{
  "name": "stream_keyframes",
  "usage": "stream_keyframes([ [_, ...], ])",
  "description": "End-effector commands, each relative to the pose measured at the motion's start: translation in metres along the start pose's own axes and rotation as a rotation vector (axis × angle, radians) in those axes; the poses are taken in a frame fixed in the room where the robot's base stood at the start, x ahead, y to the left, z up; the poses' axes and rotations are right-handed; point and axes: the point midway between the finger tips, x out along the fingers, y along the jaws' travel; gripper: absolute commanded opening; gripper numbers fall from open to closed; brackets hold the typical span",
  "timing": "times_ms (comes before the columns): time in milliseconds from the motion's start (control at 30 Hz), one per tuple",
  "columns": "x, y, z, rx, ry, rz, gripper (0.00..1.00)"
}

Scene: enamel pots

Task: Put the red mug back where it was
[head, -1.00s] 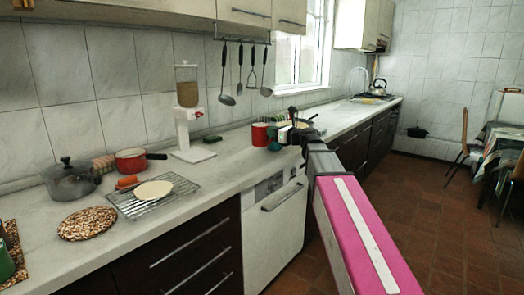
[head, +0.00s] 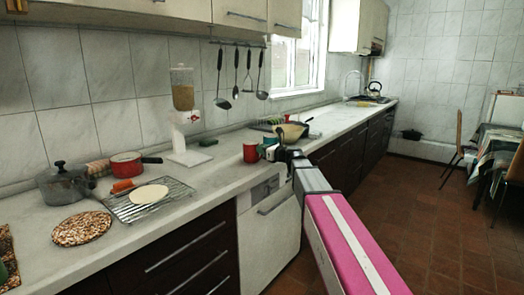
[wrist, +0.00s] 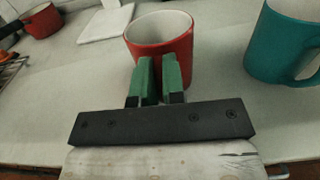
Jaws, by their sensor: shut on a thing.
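The red mug (head: 250,152) is upright at the counter beside the white dispenser's base. In the wrist view the mug (wrist: 165,42) looks empty, its rim facing up. My gripper (wrist: 158,82) is shut at the mug's near side, its green fingers around what seems to be the handle, which they mostly hide. The mug's base is partly hidden, so whether it touches the counter is hard to tell. A teal mug (wrist: 284,45) stands apart to the right, and it also shows in the head view (head: 271,153).
The dispenser (head: 183,110) stands left of the red mug. A red saucepan (head: 127,163), a wire rack (head: 165,203) and a grey pot (head: 65,184) are farther left. Bare counter (head: 215,170) lies left of the mug.

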Motion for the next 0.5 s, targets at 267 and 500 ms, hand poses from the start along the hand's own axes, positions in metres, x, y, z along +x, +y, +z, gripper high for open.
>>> stream_keyframes([
  [267,0.0000,-0.0001,-0.0007,0.000,-0.001,0.000,0.00],
  [500,0.0000,0.0000,-0.0015,0.000,0.000,0.000,0.35],
])
